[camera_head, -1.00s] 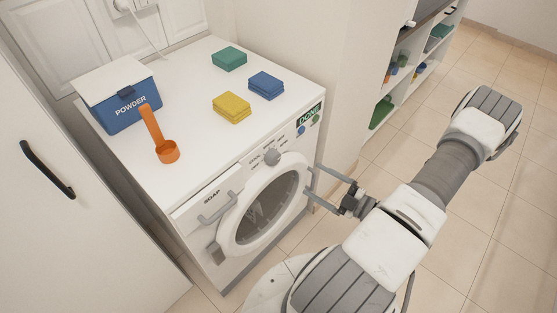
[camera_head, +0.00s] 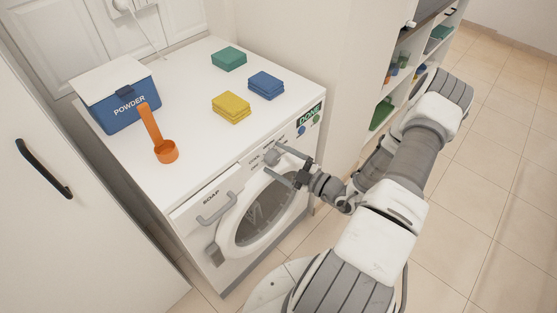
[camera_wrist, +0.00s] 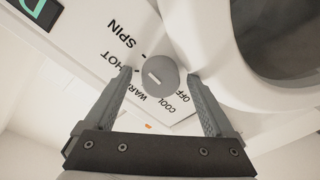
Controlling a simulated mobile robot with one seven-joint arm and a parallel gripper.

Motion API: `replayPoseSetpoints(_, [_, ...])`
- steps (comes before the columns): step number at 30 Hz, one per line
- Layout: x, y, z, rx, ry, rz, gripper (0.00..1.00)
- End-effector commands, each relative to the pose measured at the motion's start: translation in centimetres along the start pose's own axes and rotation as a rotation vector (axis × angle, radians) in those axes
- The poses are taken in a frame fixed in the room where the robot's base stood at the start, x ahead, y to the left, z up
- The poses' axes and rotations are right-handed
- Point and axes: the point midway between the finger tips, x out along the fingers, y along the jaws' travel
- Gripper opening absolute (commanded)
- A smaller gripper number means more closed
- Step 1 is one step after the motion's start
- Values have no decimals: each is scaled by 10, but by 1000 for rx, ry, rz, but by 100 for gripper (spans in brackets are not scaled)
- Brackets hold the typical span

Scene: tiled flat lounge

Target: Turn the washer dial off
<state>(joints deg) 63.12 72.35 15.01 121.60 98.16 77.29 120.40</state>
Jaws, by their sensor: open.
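The washer (camera_head: 190,240) has a round grey dial (camera_head: 271,157) on its front panel, above the door. In the wrist view the dial (camera_wrist: 160,77) has a short pale mark on its face. Printed labels SPIN, HOT, WARM, COOL and OFF surround it; I cannot tell which one the mark points to. My gripper (camera_head: 272,162) is open in front of the panel. In the wrist view my gripper (camera_wrist: 159,74) has one fingertip on each side of the dial, with gaps visible.
The round washer door (camera_head: 232,243) is just below the dial. A soap drawer handle (camera_head: 216,207) juts out to the left. A powder box (camera_head: 118,98), orange scoop (camera_head: 166,151) and folded cloths (camera_head: 231,108) sit on top. A DONE display (camera_head: 309,115) is at the panel's right.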

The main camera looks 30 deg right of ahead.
Motion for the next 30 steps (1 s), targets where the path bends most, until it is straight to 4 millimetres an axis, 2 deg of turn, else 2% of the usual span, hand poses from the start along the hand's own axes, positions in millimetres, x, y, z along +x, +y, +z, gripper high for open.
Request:
replayPoseSetpoints(2, [0, 0, 0, 0, 0, 0, 89])
replayPoseSetpoints(16, [0, 0, 0, 0, 1, 0, 6])
replayPoseSetpoints(17, [0, 0, 0, 0, 1, 0, 3])
replayPoseSetpoints(24, [0, 0, -1, -23, -1, -3, 3])
replayPoseSetpoints(30, [0, 2, -2, -113, -9, -10, 3])
